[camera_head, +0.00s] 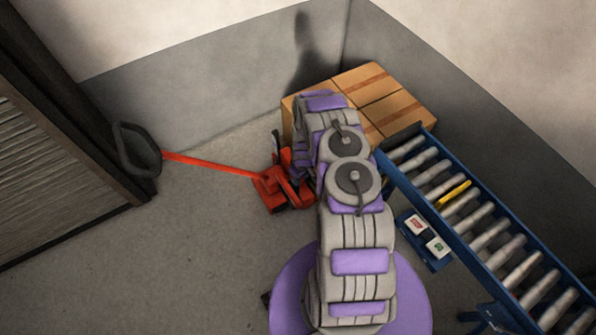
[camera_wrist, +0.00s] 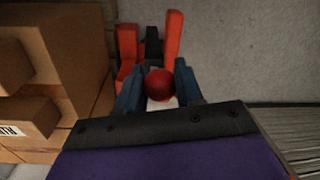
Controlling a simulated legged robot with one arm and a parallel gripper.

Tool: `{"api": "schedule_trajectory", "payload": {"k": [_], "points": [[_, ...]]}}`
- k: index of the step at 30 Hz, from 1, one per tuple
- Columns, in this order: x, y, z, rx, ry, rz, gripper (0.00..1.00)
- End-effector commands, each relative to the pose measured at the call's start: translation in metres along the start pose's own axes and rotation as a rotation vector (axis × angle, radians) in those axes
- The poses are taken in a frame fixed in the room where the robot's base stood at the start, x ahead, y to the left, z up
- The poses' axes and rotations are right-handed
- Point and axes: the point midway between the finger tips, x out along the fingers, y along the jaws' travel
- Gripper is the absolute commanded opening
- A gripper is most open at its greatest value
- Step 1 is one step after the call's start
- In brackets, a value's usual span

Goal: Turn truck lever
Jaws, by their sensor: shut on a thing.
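The red pallet truck (camera_head: 285,188) stands on the floor near the back wall, partly hidden by my arm in the head view. Its long red bar (camera_head: 210,164) reaches left to a black loop handle (camera_head: 136,150). In the wrist view, a round red lever knob (camera_wrist: 158,84) sits between the two blue fingers of my gripper (camera_wrist: 159,88), which is shut on it. Red and black uprights of the truck (camera_wrist: 172,36) rise just beyond the fingers. My gripper is hidden behind my arm in the head view. The lever's shaft is not visible.
Cardboard boxes (camera_head: 380,95) stand in the corner behind the truck and fill the left of the wrist view (camera_wrist: 55,65). A blue roller conveyor (camera_head: 440,185) with a button box (camera_head: 427,242) lies to the right. A shutter door (camera_head: 50,165) is at left. Floor at lower left is clear.

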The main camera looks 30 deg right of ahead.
Motion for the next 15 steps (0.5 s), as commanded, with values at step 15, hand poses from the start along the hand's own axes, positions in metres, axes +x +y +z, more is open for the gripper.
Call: {"api": "schedule_trajectory", "payload": {"k": [15], "points": [[0.0059,-0.0037,0.0086,0.000,-0.007,-0.006,0.00]]}}
